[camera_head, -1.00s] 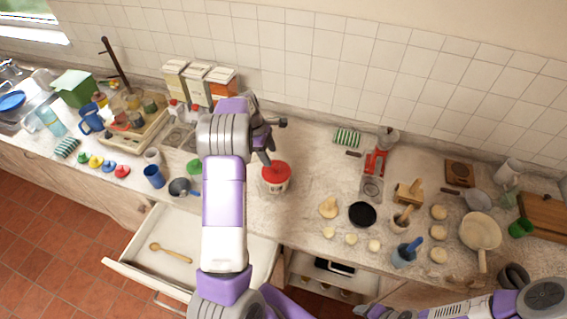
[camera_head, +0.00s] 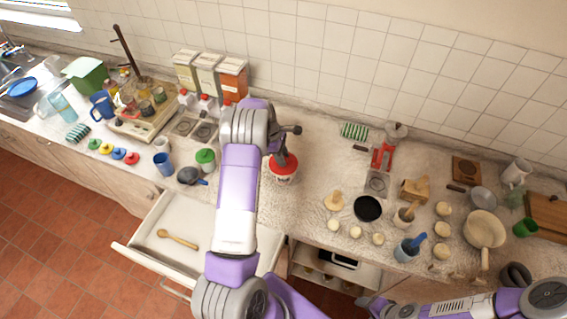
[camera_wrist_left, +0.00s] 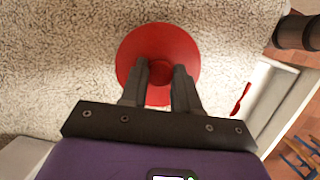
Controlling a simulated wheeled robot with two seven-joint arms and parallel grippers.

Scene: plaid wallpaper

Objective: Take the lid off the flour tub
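The flour tub (camera_head: 283,179) is a small white tub with a red lid (camera_head: 291,166), standing on the counter near its front edge, right of the open drawer. My left gripper (camera_head: 281,159) is over the lid and hides part of it. In the left wrist view the round red lid (camera_wrist_left: 188,55) has a raised knob at its middle. The two fingers (camera_wrist_left: 160,75) are apart, one on each side of the knob; whether they touch it is unclear. My right gripper (camera_head: 374,305) is low at the bottom edge, partly visible, its fingers unclear.
A drawer (camera_head: 150,246) with a wooden spoon (camera_head: 178,239) stands open below the counter. A green-lidded jar (camera_head: 205,160) and a dark pan (camera_head: 189,175) stand left of the tub. A black round dish (camera_head: 367,208) and several dough pieces lie to the right.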

